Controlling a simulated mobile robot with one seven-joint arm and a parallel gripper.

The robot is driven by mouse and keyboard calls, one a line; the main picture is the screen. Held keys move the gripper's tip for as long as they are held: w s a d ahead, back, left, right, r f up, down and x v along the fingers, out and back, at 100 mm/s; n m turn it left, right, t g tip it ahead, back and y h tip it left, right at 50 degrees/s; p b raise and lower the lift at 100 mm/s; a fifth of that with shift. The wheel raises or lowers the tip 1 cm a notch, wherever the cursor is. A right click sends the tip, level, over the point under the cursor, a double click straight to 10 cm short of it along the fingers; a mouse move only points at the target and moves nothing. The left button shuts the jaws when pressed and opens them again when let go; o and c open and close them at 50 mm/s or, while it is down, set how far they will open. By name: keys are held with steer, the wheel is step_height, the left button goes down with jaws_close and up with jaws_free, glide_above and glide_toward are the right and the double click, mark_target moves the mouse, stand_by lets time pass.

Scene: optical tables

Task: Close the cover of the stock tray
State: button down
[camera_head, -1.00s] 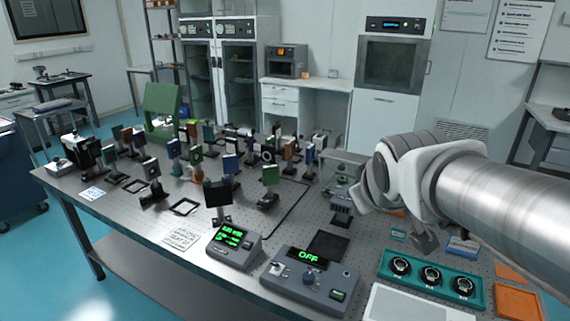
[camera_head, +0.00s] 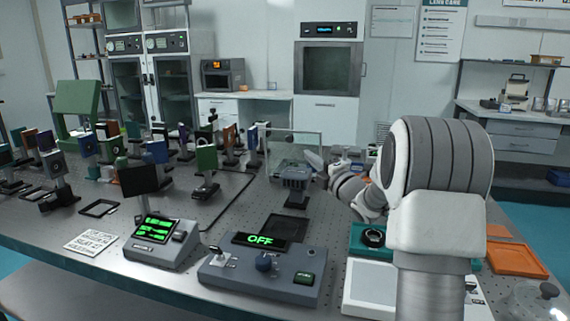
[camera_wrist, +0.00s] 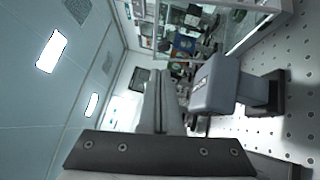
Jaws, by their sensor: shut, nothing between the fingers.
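A teal tray (camera_head: 357,249) with a round black lens mount (camera_head: 372,237) is on the table at right; my arm hides most of it. I cannot tell which part is the stock tray's cover. A clear upright panel (camera_head: 296,138) stands at the table's far side, behind a grey block on a post (camera_head: 295,175). My gripper (camera_head: 314,161) is close to the right of that block, shut and empty. In the wrist view my gripper's fingers (camera_wrist: 160,76) lie together beside the grey block (camera_wrist: 216,84). I cannot tell whether they touch it.
A control box reading OFF (camera_head: 262,266) and a smaller green display box (camera_head: 160,241) stand at the front. Several optics on posts crowd the left. An orange tray (camera_head: 515,259) lies at right, near a clear lidded dish (camera_head: 535,301). A white panel (camera_head: 370,284) lies at the front.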

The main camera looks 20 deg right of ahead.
steer(key=f, duration=0.1)
steer(key=b, duration=0.1)
glide_toward(286, 139)
steer(key=shift+n+y, duration=0.4)
steer(key=x, duration=0.5)
steer(key=shift+w+f, duration=0.15)
steer(key=shift+w, duration=0.3)
